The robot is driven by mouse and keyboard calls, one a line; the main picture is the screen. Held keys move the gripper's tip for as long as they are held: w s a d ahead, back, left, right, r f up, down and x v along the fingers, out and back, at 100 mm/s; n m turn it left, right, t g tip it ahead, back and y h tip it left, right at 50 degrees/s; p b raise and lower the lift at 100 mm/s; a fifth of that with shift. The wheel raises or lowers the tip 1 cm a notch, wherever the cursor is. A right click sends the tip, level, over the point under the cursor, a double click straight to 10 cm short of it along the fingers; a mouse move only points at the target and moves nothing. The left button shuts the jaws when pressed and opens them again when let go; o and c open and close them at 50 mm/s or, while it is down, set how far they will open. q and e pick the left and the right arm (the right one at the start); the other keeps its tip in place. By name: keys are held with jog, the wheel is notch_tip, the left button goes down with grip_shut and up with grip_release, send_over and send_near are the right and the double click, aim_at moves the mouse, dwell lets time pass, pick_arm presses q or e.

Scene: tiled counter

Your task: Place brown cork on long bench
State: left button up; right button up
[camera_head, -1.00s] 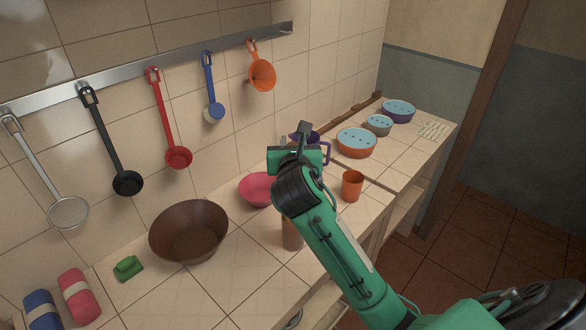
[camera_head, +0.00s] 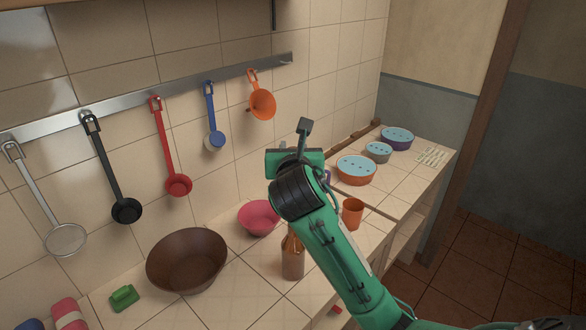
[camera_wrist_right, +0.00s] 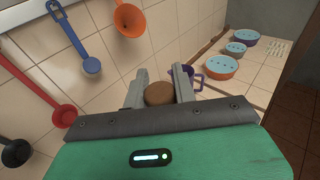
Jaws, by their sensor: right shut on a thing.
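The brown cork (camera_wrist_right: 159,94) shows in the right wrist view as a round brown top between the two grey fingers. My right gripper (camera_wrist_right: 160,86) is shut on it. In the head view my right gripper (camera_head: 295,160) is raised above the counter, and its fingers and the cork are hidden behind its own body. The long tiled bench (camera_head: 245,290) runs along the wall below it. A brown bottle (camera_head: 292,262) stands upright on the bench below the gripper, its top partly hidden by my arm. My left gripper is not in view.
A brown bowl (camera_head: 187,262), green item (camera_head: 123,297), pink bowl (camera_head: 258,218) and orange cup (camera_head: 352,213) stand on the bench. A purple mug (camera_wrist_right: 191,80) is beyond the fingers. Blue-topped bowls (camera_head: 356,170) stand farther right. Utensils hang from the wall rail (camera_head: 225,78).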

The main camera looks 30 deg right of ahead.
notch_tip(320, 180, down, 18)
jog(key=shift+f+p, duration=0.25)
jog(key=shift+p, duration=0.9)
jog(key=shift+f, duration=0.55)
jog(key=shift+f, duration=0.2)
jog(key=o, duration=0.9)
jog(key=shift+o, duration=0.2)
